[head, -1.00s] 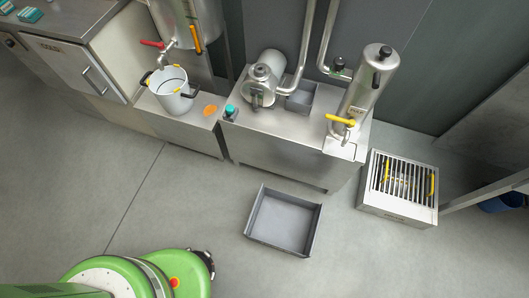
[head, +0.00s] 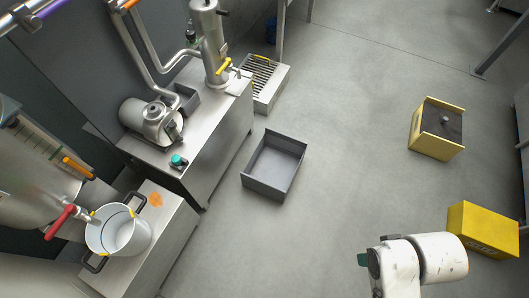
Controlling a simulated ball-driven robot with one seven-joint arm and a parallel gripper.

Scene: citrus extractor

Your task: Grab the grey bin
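The grey bin (head: 273,168) is an open, shallow rectangular tray lying on the floor in the middle of the head view. It looks empty, and nothing touches it. It sits just in front of the steel bench, with a small gap between them. A white and grey part of my own arm (head: 425,262) shows at the lower right, well apart from the bin. My gripper's fingers are not in view.
A steel bench (head: 205,115) with a motor unit and upright cylinder stands left of the bin. A slatted metal box (head: 262,82) is on the floor behind it. A white pot (head: 118,232) is at lower left. Yellow boxes (head: 437,128) (head: 484,230) stand right. Floor between is clear.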

